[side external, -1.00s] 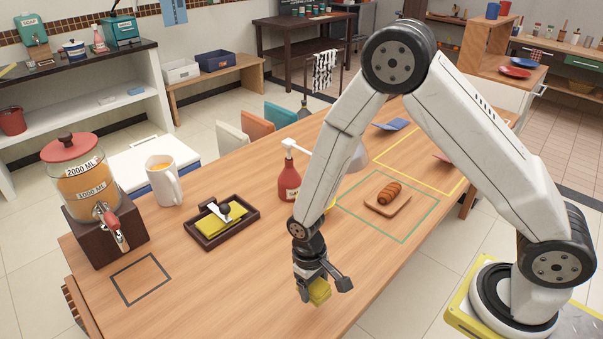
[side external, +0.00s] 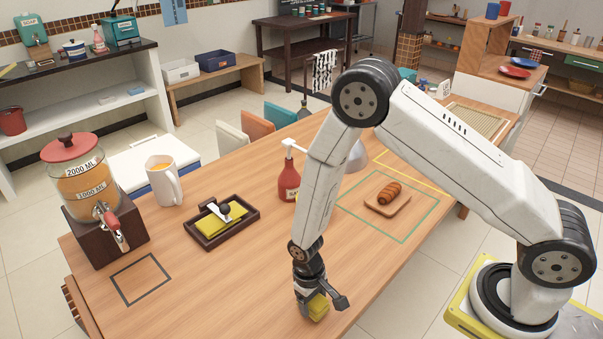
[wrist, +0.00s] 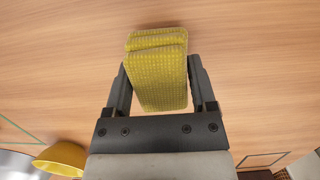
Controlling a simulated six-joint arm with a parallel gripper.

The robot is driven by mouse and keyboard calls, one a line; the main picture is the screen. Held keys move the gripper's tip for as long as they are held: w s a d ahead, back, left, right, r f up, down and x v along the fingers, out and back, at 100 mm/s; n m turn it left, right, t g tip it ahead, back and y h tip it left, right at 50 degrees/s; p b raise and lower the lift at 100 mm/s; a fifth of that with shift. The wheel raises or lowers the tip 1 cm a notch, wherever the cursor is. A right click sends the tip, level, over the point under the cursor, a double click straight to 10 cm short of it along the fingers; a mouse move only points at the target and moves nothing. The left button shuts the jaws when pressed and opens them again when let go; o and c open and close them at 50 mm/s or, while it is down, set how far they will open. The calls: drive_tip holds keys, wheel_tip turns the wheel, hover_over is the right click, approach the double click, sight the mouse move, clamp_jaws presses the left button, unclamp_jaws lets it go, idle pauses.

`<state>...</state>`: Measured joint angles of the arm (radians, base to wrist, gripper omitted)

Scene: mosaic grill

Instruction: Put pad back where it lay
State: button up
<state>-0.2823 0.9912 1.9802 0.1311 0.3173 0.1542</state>
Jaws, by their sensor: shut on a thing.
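My gripper (side external: 318,300) points down, low over the front part of the wooden table, and is shut on a yellow pad (side external: 317,307). In the wrist view the textured yellow pad (wrist: 160,75) sits between the two dark fingers (wrist: 158,85). I cannot tell whether the pad's lower edge touches the table. A dark tray (side external: 222,233) to the left holds another yellow pad (side external: 221,220) with a black-and-white tool on top. A black outlined square (side external: 141,278) on the tabletop at the left is empty.
A red pump bottle (side external: 289,180) stands behind my gripper. A croissant on a small board (side external: 387,203) lies inside a green outline. A juice dispenser (side external: 95,200) and a mug (side external: 164,180) stand at the left. Bare tabletop lies between tray and gripper.

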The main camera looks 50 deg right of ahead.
drive_tip(key=shift+f, duration=0.45)
drive_tip(key=shift+f, duration=0.15)
drive_tip(key=o, duration=1.1)
drive_tip(key=shift+w+r, duration=0.3)
drive_tip(key=shift+r, duration=1.75)
drive_tip(key=shift+w+r, duration=0.3)
drive_tip(key=shift+r, duration=1.7)
drive_tip(key=shift+w+r, duration=0.3)
drive_tip(key=shift+r, duration=1.75)
